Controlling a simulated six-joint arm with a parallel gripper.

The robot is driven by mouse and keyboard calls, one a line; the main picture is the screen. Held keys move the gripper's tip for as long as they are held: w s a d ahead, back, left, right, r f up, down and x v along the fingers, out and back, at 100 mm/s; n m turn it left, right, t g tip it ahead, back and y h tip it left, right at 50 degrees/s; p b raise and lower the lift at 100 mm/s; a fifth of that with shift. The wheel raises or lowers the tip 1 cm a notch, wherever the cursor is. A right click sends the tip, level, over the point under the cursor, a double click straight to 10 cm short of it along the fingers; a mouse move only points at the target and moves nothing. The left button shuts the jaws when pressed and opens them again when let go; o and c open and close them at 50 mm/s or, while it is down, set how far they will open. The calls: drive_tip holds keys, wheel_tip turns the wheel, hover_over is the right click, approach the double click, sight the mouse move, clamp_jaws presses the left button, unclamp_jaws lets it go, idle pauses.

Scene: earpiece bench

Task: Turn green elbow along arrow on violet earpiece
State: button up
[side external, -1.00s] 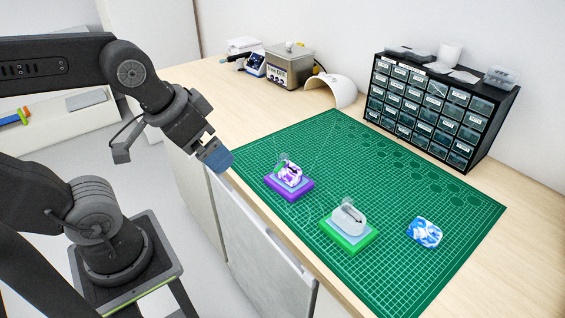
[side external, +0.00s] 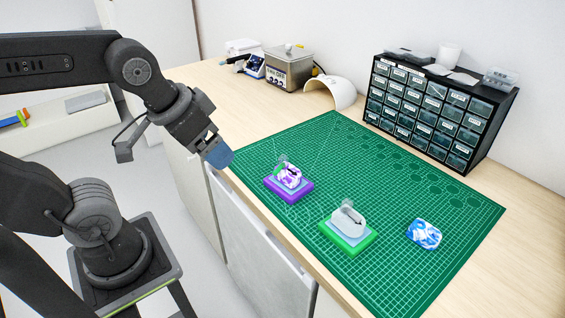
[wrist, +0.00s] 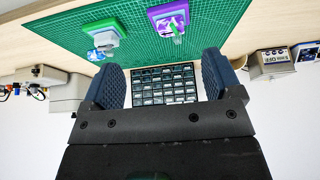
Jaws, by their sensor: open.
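The violet earpiece (side external: 290,178), white with violet marbling, sits on a purple base with a pale blue top. Its small green elbow (side external: 279,168) is at its upper left. In the wrist view the earpiece (wrist: 168,19) is at the top, and the elbow (wrist: 177,32) points toward the bottom of the picture. I cannot make out an arrow. My gripper (side external: 217,156) is open and empty, up and to the left of the earpiece, apart from it. In the wrist view its two blue fingers (wrist: 162,76) stand wide apart with nothing between them.
A green base (side external: 352,238) carries a pale grey earpiece (side external: 347,217). A blue and white marbled piece (side external: 424,234) lies to its right. The cutting mat (side external: 390,185) is otherwise clear. A drawer cabinet (side external: 437,108) and a metal bath (side external: 289,68) stand behind.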

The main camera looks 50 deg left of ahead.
sight(283, 157)
drive_tip(key=shift+n+g+y, duration=0.4)
drive_tip(key=shift+n+g, duration=0.3)
drive_tip(key=shift+n, duration=0.1)
drive_tip(key=w, duration=0.6)
drive_tip(key=shift+w+a+r, duration=0.2)
drive_tip(key=shift+w+a, duration=0.1)
drive_tip(key=shift+w, duration=0.05)
drive_tip(key=c, duration=0.5)
drive_tip(key=w+f, duration=0.1)
drive_tip(key=w, duration=0.2)
drive_tip(key=w+f+n+g, duration=0.1)
drive_tip(key=w, duration=0.2)
drive_tip(key=w+f+n, duration=0.1)
drive_tip(key=w, duration=0.1)
drive_tip(key=shift+w+a+g+y, duration=0.2)
drive_tip(key=shift+w+g+y, duration=0.2)
drive_tip(key=c, duration=0.4)
drive_tip(key=shift+x, duration=5.2)
drive_tip(key=shift+w+a, duration=0.1)
drive_tip(key=shift+c, duration=0.2)
